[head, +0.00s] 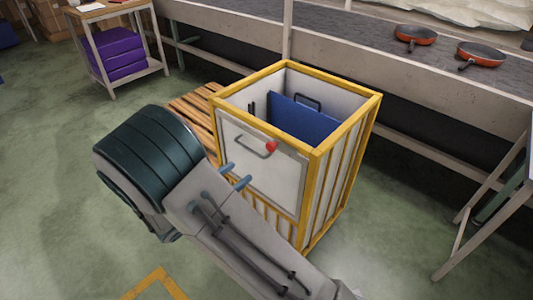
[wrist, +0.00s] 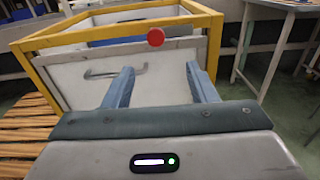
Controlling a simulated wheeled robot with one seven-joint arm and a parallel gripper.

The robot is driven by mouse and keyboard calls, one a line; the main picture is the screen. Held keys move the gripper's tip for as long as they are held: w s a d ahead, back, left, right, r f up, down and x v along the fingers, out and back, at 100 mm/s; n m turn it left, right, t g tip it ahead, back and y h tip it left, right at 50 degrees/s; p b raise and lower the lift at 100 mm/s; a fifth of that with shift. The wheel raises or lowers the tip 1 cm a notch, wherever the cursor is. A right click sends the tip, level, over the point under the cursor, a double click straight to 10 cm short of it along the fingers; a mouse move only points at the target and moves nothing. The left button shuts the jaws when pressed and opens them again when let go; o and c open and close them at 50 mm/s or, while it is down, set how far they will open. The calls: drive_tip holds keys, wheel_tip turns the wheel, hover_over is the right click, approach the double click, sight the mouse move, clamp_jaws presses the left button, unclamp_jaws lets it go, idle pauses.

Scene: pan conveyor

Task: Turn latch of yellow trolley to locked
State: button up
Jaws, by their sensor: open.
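The yellow trolley (head: 313,172) stands in the middle of the head view, an open-topped box with a yellow frame and pale panels. Its front panel carries a metal handle (head: 250,147) and a red knob (head: 271,147), which I take for the latch. In the wrist view the red knob (wrist: 156,37) is at the panel's upper edge, right of the handle (wrist: 115,72). My gripper (head: 235,175) is in front of this panel, below the knob. In the wrist view its blue fingers (wrist: 162,82) are apart with nothing between them. Whether they touch the panel is unclear.
A blue panel (head: 300,122) stands inside the trolley. A wooden pallet (head: 190,108) lies behind it on the left. A conveyor (head: 355,35) with red pans (head: 480,53) runs behind. A table (head: 110,15) with purple bins stands back left.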

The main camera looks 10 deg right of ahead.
sight(269, 148)
drive_tip(key=x, duration=1.3)
drive_tip(key=shift+w, duration=0.45)
clamp_jaws()
drive_tip(key=shift+a, duration=0.1)
